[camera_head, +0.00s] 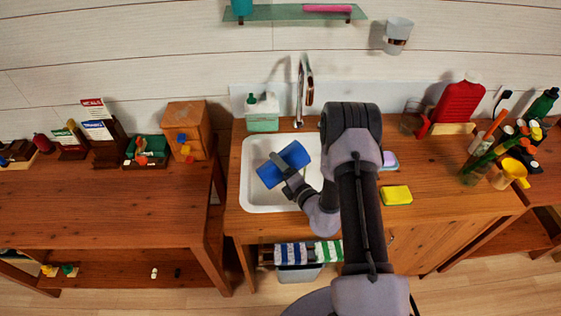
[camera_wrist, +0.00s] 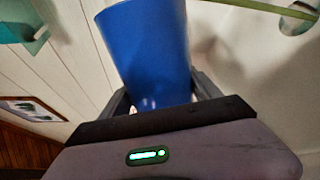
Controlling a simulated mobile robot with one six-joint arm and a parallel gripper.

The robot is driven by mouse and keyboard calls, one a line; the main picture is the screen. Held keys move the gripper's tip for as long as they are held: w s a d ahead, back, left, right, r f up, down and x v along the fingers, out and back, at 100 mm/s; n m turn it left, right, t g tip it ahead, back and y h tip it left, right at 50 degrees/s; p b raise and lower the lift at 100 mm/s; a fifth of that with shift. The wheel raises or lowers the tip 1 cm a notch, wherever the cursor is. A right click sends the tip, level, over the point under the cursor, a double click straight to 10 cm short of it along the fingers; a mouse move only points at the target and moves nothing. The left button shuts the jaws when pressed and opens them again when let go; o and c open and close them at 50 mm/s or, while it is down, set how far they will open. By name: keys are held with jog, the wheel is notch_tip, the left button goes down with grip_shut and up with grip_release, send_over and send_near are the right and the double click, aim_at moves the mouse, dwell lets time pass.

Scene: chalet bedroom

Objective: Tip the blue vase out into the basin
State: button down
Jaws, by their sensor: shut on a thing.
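The blue vase (camera_head: 284,164) is held over the white basin (camera_head: 253,194), tilted well over onto its side. My gripper (camera_head: 281,166) is shut on it. In the wrist view the vase (camera_wrist: 149,48) sits between the two fingers of my gripper (camera_wrist: 158,95), one on each side. I cannot see into its mouth, and I cannot tell whether anything is coming out. My arm hides the right part of the basin.
A tap (camera_head: 304,85) stands behind the basin, with a soap bottle (camera_head: 262,113) to its left. A yellow sponge (camera_head: 397,195) lies on the counter to the right. A red bottle (camera_head: 459,101) and a cup of tools (camera_head: 475,170) stand further right. A glass shelf (camera_head: 280,13) hangs above.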

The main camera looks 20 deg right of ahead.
aim_at(289, 152)
jog(key=r+m+p, duration=0.2)
jog(key=r+p, duration=0.1)
jog(key=shift+w+d+y, duration=0.1)
jog(key=shift+d+y, duration=0.2)
jog(key=shift+d, duration=0.1)
jog(key=shift+w+d+r+m+p, duration=0.1)
jog(key=shift+d+r+m+p, duration=0.25)
jog(key=shift+r+m+p, duration=0.55)
jog(key=m, duration=0.1)
jog(key=d+r+m+p, duration=0.1)
jog(key=shift+w+d+r+m+y, duration=0.15)
jog(key=shift+d+m+y, duration=0.15)
jog(key=shift+m+y, duration=0.1)
jog(key=shift+a+f+n+b, duration=0.1)
jog(key=shift+f+n+b, duration=0.2)
jog(key=shift+f, duration=0.2)
jog(key=shift+a+f+n, duration=0.1)
jog(key=shift+f+n, duration=0.15)
jog(key=shift+n, duration=0.15)
jog(key=shift+r, duration=0.1)
